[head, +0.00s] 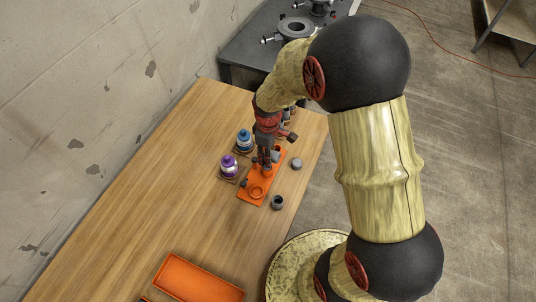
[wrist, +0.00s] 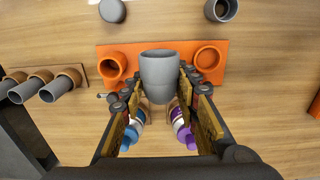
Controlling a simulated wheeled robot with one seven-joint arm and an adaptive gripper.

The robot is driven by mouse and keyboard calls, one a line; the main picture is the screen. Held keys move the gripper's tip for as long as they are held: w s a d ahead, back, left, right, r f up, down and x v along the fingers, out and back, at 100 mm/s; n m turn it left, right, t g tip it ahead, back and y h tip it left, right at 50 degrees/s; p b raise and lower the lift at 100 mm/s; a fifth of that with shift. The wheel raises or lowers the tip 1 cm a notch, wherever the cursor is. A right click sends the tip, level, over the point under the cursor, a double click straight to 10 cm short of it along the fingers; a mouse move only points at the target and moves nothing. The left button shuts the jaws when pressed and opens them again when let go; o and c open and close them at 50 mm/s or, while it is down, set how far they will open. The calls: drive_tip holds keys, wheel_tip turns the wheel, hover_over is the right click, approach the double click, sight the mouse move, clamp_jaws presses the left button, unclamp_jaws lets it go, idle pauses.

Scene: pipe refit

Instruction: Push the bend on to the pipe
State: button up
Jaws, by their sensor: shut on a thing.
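My gripper (wrist: 160,82) is shut on a grey bend (wrist: 160,64), which sits between the fingertips in the wrist view. In the head view my gripper (head: 265,160) is low over the orange board (head: 250,197). The bend is over the middle of the board (wrist: 222,78), between two orange ring-shaped holders. One holder (wrist: 208,58) is to its right and the other (wrist: 113,66) to its left in the wrist view. I cannot make out the pipe; the bend and fingers hide what is below. Whether the bend touches a pipe cannot be told.
A grey cap (head: 296,164) and a grey socket (head: 277,202) stand beside the board. A blue-topped bottle (head: 244,142) and a purple-topped bottle (head: 229,167) stand close on the other side. Several grey pipes (wrist: 55,88) lie at the left in the wrist view. An orange tray (head: 198,280) lies nearer.

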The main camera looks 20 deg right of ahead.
drive_tip(key=shift+f, duration=0.25)
idle(0.3)
drive_tip(key=shift+f, duration=0.4)
drive_tip(key=shift+f+b, duration=0.1)
drive_tip(key=shift+b, duration=0.2)
drive_tip(key=shift+f+b, duration=0.3)
drive_tip(key=shift+f, duration=0.25)
drive_tip(key=shift+f, duration=0.35)
idle(0.9)
